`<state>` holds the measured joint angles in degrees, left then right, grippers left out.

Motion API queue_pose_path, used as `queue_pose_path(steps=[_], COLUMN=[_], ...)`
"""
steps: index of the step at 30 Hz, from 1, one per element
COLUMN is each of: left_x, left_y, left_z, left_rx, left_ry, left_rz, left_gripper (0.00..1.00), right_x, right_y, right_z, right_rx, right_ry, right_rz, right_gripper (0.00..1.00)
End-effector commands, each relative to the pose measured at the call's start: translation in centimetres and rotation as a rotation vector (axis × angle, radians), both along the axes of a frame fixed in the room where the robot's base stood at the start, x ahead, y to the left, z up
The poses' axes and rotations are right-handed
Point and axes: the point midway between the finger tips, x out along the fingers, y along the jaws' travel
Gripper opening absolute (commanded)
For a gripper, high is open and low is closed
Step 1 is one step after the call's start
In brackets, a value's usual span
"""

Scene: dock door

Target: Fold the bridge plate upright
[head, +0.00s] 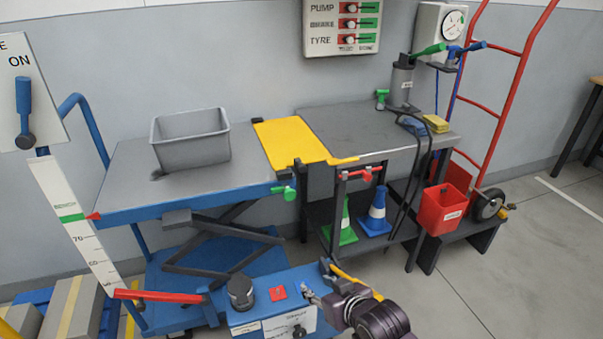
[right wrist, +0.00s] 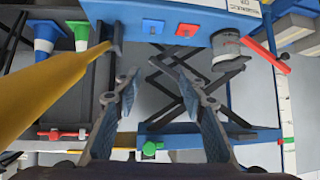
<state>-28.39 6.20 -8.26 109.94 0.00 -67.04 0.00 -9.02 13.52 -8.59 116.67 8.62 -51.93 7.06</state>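The yellow bridge plate (head: 290,143) lies flat across the gap between the grey-topped lift table (head: 125,180) and the dark bench (head: 350,122). A narrow yellow bar (head: 343,160) sticks out to the right from its front edge. My right gripper (head: 316,277) is low in front, beside the blue control box (head: 275,312), well below and apart from the plate. Its two fingers are spread and empty in the right wrist view (right wrist: 160,78). My left gripper is out of view.
A yellow rod with a dark end (right wrist: 50,85) runs close beside my right gripper. A grey bin (head: 190,140) stands on the lift table. A green knob (head: 284,193) and red handle (head: 367,174) sit below the plate. Cones and a red bucket (head: 446,208) are right.

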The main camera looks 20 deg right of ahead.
Motion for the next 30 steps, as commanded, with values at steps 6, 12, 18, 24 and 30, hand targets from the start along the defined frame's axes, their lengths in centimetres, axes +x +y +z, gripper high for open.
queue_pose_path(steps=[6,12,18,24,30], left_x=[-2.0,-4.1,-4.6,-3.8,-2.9], left_y=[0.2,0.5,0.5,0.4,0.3], left_z=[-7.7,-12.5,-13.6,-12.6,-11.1], left_rx=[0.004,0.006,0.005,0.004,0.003], left_ry=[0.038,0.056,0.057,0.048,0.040], left_rz=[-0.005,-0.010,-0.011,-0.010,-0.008], left_gripper=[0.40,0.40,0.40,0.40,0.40], right_x=[11.4,17.3,18.9,21.5,24.3], right_y=[-1.8,-4.1,-4.7,-4.2,-3.7], right_z=[8.7,15.8,17.8,17.9,17.8], right_rx=[0.107,0.191,0.218,0.216,0.217], right_ry=[-0.328,-0.552,-0.613,-0.614,-0.613], right_rz=[-0.020,-0.039,-0.044,-0.044,-0.043], right_gripper=[0.38,0.38,0.38,0.38,0.38])
